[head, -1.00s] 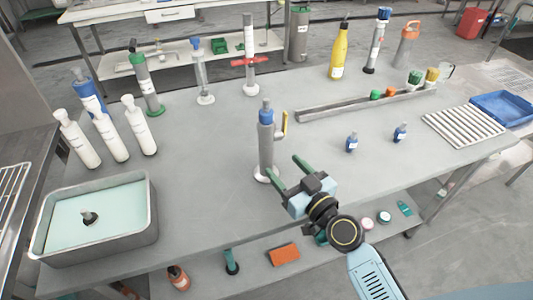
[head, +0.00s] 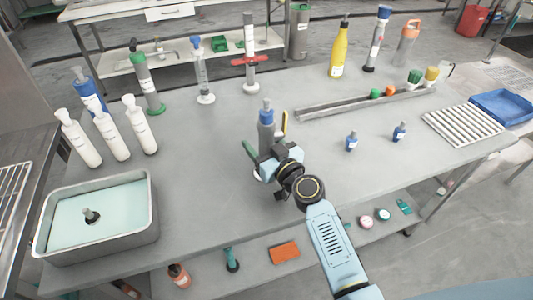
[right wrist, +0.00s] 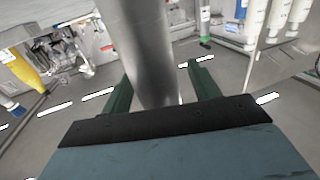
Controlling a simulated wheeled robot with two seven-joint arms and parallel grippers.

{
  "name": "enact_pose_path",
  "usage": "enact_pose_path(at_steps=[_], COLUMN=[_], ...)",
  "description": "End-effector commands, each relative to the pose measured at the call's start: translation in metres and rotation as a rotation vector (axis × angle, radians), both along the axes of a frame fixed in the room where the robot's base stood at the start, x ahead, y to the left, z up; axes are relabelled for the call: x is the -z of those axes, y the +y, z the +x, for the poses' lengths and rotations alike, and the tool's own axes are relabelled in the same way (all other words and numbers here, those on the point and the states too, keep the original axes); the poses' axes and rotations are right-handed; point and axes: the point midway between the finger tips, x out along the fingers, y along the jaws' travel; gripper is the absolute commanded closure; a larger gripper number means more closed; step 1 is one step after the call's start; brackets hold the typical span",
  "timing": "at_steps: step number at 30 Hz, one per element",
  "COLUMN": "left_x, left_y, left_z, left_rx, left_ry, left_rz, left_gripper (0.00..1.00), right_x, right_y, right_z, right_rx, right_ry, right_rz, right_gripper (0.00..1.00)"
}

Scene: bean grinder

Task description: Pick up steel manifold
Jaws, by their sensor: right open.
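My left gripper is not in view.
A steel tray of pale liquid (head: 150,240) is at front left, with white bottles (head: 110,135) behind it. A long metal channel (head: 340,105) lies right of the cylinder. Two small blue bottles (head: 351,142) stand to the right. The table between is clear.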

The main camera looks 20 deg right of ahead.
Motion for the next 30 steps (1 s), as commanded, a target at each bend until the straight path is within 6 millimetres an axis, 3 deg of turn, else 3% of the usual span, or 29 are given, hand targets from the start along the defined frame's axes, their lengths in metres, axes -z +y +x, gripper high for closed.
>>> enact_pose_path(at_steps=[3,16,25,30], left_x=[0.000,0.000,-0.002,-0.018], left_y=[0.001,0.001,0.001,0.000], left_z=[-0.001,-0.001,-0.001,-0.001], left_rx=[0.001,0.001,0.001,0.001], left_ry=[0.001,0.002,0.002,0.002], left_rz=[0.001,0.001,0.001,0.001], left_gripper=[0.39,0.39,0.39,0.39], right_x=[0.000,0.000,-0.006,-0.029], right_y=[0.000,0.000,0.000,0.000], right_z=[0.000,0.000,0.000,0.000], right_rx=[0.000,0.000,0.000,0.000], right_ry=[0.000,0.000,-0.004,-0.006], right_rz=[0.000,0.000,0.001,0.001], right_gripper=[0.42,0.98,1.00,1.00])
